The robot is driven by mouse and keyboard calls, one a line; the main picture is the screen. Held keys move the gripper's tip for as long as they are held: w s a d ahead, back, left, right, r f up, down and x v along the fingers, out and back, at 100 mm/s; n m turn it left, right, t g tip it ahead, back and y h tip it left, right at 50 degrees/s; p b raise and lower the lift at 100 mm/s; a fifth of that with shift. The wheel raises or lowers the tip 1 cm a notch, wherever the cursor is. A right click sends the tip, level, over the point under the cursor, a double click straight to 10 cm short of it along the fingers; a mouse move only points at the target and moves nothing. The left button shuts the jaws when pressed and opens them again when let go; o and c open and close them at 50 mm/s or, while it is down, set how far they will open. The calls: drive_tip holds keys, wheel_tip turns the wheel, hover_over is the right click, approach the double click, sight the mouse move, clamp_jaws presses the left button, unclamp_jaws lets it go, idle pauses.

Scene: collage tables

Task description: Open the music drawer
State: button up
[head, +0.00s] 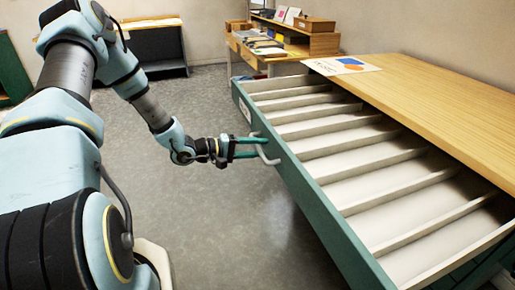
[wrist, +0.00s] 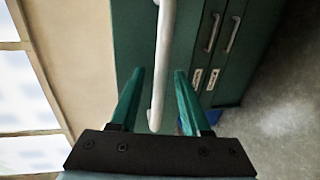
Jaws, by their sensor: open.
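The drawer (head: 312,200) is pulled far out of the green cabinet, and its pale inside with several dividers shows from above. Its front is green with a light handle (head: 270,158). My gripper (head: 259,147) is at this handle, with its green fingers reaching to it. In the wrist view the white handle (wrist: 163,55) runs between the two fingers (wrist: 159,72), which stand apart on either side of it with gaps. The gripper is open. The label near the handle is too small to read in the head view.
The wooden cabinet top (head: 430,100) has a printed sheet (head: 341,65) at its far end. Other green fronts with handles (wrist: 212,32) show beside the drawer in the wrist view. A wooden desk (head: 290,48) stands behind. Grey floor (head: 225,215) is clear between my body and the drawer.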

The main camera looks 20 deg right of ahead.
drive_tip(key=shift+a, duration=0.1)
drive_tip(key=b+v, duration=0.1)
drive_tip(key=v, duration=0.9)
drive_tip(key=shift+a+b, duration=0.3)
drive_tip(key=shift+b, duration=0.05)
drive_tip(key=w+a+t+y, duration=0.5)
drive_tip(key=w+y, duration=0.1)
drive_tip(key=w, duration=0.1)
drive_tip(key=a+r+t+y+p, duration=0.1)
drive_tip(key=a+r+y, duration=0.2)
drive_tip(key=a, duration=0.3)
drive_tip(key=a+r+t+y, duration=0.1)
drive_tip(key=a+r+y, duration=0.1)
drive_tip(key=a+y, duration=0.25)
drive_tip(key=s+a+r+g+y, duration=0.1)
drive_tip(key=s+a+r+g, duration=0.1)
drive_tip(key=s, duration=0.6)
drive_tip(key=s+a+r+g+y, duration=0.1)
drive_tip(key=s+a+r, duration=0.3)
drive_tip(key=s, duration=0.4)
drive_tip(key=shift+s+a+m+g+p, duration=0.35)
drive_tip(key=shift+a+g+p, duration=0.1)
drive_tip(key=shift+g, duration=0.35)
